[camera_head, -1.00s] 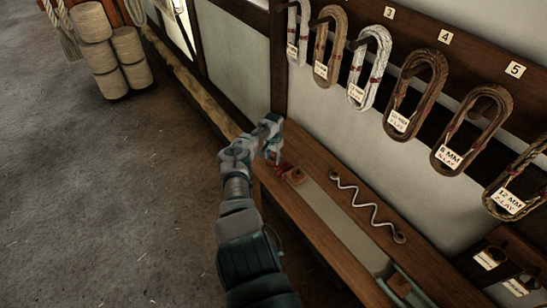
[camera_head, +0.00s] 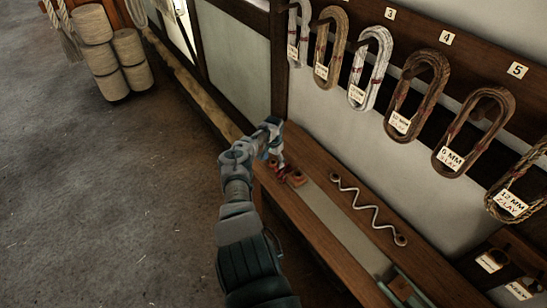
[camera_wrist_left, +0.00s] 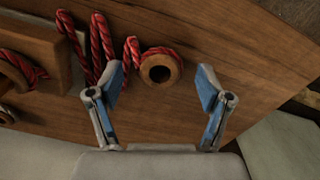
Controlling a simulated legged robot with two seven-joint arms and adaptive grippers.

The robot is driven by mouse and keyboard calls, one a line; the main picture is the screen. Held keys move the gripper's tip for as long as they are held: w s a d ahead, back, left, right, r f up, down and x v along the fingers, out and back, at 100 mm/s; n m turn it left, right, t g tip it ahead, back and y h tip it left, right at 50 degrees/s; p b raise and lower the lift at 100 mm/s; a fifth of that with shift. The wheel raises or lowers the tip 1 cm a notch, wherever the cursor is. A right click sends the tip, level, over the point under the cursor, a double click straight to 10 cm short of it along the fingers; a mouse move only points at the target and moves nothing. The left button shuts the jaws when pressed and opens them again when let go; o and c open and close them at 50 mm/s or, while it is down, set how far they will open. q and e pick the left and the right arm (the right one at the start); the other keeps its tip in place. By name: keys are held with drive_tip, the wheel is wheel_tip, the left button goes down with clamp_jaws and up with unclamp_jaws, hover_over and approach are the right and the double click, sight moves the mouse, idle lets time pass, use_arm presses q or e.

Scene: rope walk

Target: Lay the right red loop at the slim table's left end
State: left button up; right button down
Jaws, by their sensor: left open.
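The slim table (camera_head: 318,162) is a long wooden top with a grey strip along its middle. My left gripper (camera_head: 274,150) is at its left end, close above the top. Red rope (camera_head: 274,166) shows just below the fingers, beside a small wooden block (camera_head: 297,178). In the left wrist view the left gripper (camera_wrist_left: 160,82) is open and empty. A round wooden peg (camera_wrist_left: 161,67) lies ahead between its fingertips, with a red loop (camera_wrist_left: 145,51) against it. More red strands (camera_wrist_left: 98,42) run left to a block. I cannot tell which strands form the right loop. My right gripper is not in view.
A silver zigzag rod (camera_head: 368,210) lies on the table to the right. Rope coils with tags, such as a brown one (camera_head: 417,95), hang on the wall rack above. Rope spools (camera_head: 110,55) stand at the back left. The floor at left is clear.

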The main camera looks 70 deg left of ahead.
use_arm(q)
wheel_tip(320, 180, up, 12)
drive_tip(key=shift+f, duration=0.2)
drive_tip(key=shift+a, duration=0.1)
idle(0.7)
